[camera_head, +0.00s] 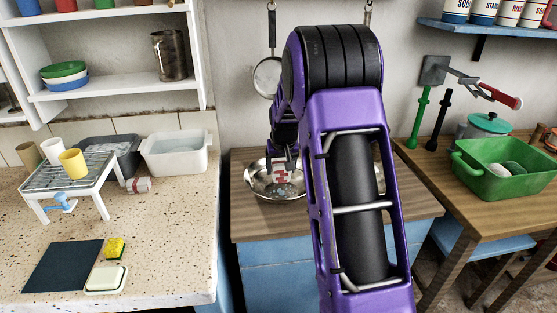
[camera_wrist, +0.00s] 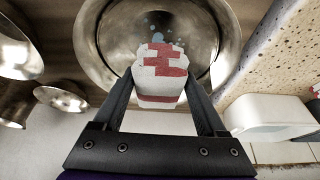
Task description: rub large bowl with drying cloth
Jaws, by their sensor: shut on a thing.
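The large bowl (camera_head: 256,188) is a wide, shiny metal bowl standing on the wooden top behind my arm. It fills the upper middle of the wrist view (camera_wrist: 95,45), with pale blue spots on its inside. The drying cloth (camera_head: 281,179) is a folded white and red pad, also seen in the wrist view (camera_wrist: 160,85). My gripper (camera_wrist: 160,88) is shut on the cloth and holds it over the inside of the bowl. I cannot tell for sure whether the cloth touches the metal. My arm hides the bowl's right side in the head view.
Left, a speckled counter (camera_head: 170,245) bears a wire rack (camera_head: 70,172), a white basin (camera_head: 177,152) and a small striped bundle (camera_head: 138,184). A pan (camera_head: 267,77) hangs behind the bowl. A green tub (camera_head: 490,180) stands on the right table.

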